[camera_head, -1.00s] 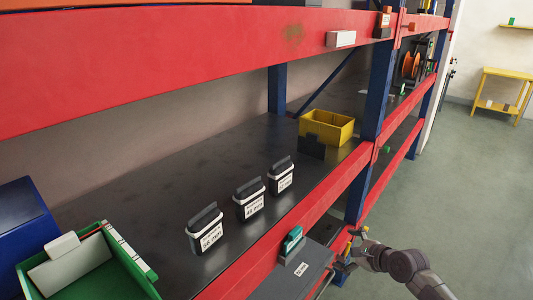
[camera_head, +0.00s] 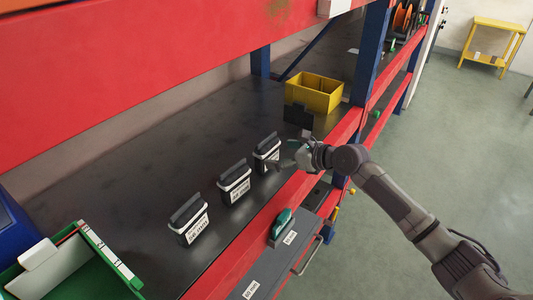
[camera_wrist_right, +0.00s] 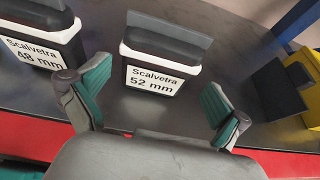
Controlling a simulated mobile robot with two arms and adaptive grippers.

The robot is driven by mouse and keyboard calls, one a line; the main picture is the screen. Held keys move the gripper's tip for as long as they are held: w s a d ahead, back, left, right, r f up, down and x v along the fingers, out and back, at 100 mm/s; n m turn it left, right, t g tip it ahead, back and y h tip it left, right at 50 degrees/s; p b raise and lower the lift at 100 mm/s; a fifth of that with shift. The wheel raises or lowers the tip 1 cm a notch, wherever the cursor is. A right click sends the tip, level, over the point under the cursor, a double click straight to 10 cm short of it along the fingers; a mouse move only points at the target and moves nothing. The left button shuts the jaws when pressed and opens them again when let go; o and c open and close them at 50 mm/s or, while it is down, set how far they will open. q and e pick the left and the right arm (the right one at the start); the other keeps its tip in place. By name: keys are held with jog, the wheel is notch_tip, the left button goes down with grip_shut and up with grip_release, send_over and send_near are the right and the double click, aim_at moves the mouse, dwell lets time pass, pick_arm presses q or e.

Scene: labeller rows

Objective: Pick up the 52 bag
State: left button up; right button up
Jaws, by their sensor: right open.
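The 52 bag is a black pouch with a white band and a label reading "Scalvetra 52 mm" (camera_wrist_right: 155,78). In the head view it is the rightmost of three similar bags (camera_head: 266,154) standing in a row on the dark shelf. My right gripper (camera_head: 287,163) is open beside it on its right, its arm coming in over the shelf's front edge. In the wrist view the open fingers (camera_wrist_right: 158,100) are spread, with the bag ahead between them and nothing held. My left gripper is not in view.
The 48 mm bag (camera_wrist_right: 40,45) and another bag (camera_head: 188,220) stand to the left. A dark item (camera_head: 298,116) and a yellow bin (camera_head: 314,92) are behind right. A red beam (camera_head: 240,248) edges the shelf. A green tray (camera_head: 122,284) is front left.

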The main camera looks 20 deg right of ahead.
aim_at(272, 152)
jog(key=shift+w+a+f+p, duration=0.1)
jog(key=shift+w+a+p, duration=0.35)
jog(key=shift+w+a, duration=0.15)
jog(key=x, duration=0.2)
jog(key=shift+w+a+f, duration=0.1)
jog(key=shift+w+f, duration=0.05)
jog(key=shift+f, duration=0.05)
jog(key=shift+w+a+f, duration=0.25)
jog(key=shift+w+f, duration=0.05)
jog(key=shift+w, duration=0.1)
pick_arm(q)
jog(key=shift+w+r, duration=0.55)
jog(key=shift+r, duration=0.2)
pick_arm(e)
jog(key=shift+s+d, duration=0.1)
jog(key=shift+c, duration=0.2)
jog(key=shift+r, duration=0.1)
jog(key=shift+c, duration=1.4)
jog(key=c, duration=0.5)
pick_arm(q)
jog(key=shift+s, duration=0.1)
pick_arm(e)
jog(key=shift+c, duration=0.8)
jog(key=shift+r, duration=0.1)
